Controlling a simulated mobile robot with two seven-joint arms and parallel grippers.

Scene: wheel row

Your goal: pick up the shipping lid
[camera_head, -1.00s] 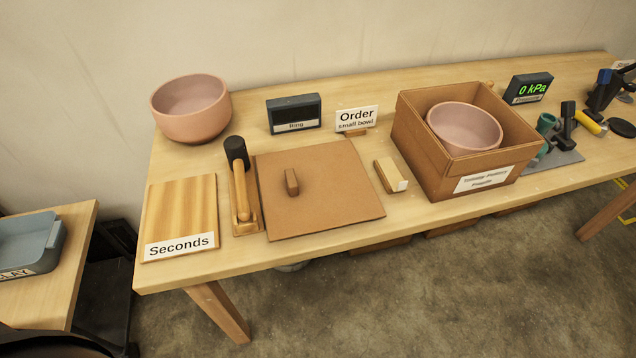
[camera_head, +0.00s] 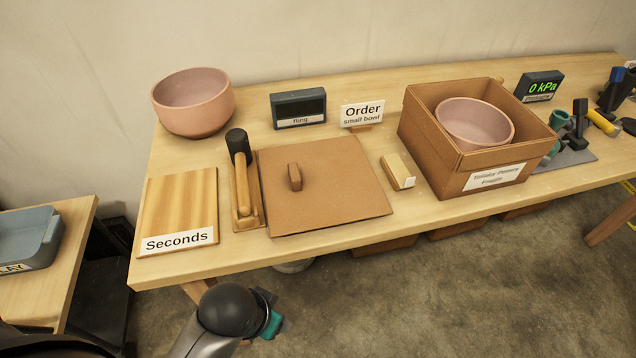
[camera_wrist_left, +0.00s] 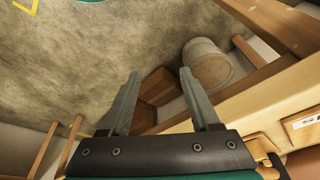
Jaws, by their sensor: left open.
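The shipping lid (camera_head: 338,194) is a flat brown cardboard square with a small upright handle block (camera_head: 295,177) on it. It lies on the wooden table, between the mallet and the small wooden block. My left arm comes in at the bottom of the head view, in front of the table edge and below the lid; its fingers are hidden there. In the left wrist view my left gripper (camera_wrist_left: 155,100) is open and empty, with floor and the table's underside beyond it. The lid cannot be made out in that view. My right gripper is not in view.
A cardboard box (camera_head: 432,150) holding a pink bowl (camera_head: 476,122) stands right of the lid. A mallet (camera_head: 241,180) on a stand and a "Seconds" board (camera_head: 180,205) lie left of it. Another pink bowl (camera_head: 195,104), a ring display (camera_head: 298,107) and an order sign (camera_head: 362,114) stand behind.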

